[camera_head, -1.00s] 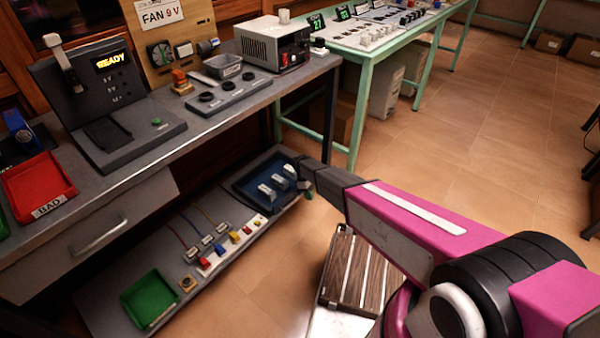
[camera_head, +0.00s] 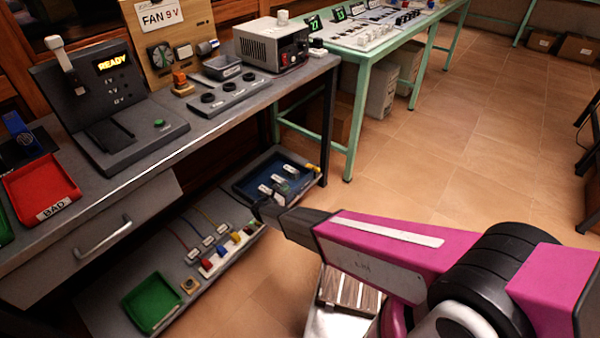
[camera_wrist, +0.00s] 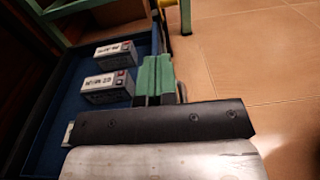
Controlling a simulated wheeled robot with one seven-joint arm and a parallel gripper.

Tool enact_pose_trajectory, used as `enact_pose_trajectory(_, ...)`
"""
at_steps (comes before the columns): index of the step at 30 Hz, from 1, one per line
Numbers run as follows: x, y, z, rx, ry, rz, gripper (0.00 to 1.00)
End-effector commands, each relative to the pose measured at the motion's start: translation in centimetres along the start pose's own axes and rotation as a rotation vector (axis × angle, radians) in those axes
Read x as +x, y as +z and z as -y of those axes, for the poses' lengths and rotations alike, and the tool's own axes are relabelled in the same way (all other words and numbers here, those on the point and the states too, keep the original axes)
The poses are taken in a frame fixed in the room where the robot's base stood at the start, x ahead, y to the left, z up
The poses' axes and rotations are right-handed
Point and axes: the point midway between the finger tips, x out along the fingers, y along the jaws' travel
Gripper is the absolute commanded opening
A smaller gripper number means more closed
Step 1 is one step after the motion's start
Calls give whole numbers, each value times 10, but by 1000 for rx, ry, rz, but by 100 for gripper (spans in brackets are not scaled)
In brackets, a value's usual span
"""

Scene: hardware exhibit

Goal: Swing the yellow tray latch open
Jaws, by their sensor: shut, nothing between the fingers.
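The yellow latch shows only as a small yellow piece (camera_wrist: 167,3) at the top edge of the wrist view, by the tray's rim; most of it is out of frame and its position cannot be told. The blue tray (camera_wrist: 58,80) holds white-and-grey blocks, two of them clear in the wrist view (camera_wrist: 107,85). The tray also shows in the head view (camera_head: 258,172), on the low shelf. My gripper (camera_wrist: 156,62), with green fingertips, is shut and empty beside the tray's rim, apart from the yellow piece. In the head view its tips are mostly hidden by the dark wrist.
The low shelf also bears a green tray (camera_head: 150,302) and coloured connectors (camera_head: 230,248). The workbench (camera_head: 215,130) stands above the shelf. A green table leg (camera_wrist: 186,14) rises behind the tray. A slatted wooden surface (camera_head: 350,292) lies below my arm. Open tiled floor extends right.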

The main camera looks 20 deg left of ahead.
Motion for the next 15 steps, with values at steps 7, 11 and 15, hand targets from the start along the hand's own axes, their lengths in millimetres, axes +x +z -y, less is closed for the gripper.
enact_pose_trajectory(7,8,2,-5,-11,28,24,0)
enact_pose_trajectory(11,29,2,-6,-10,26,23,0)
enact_pose_trajectory(15,56,3,-7,-10,26,23,0)
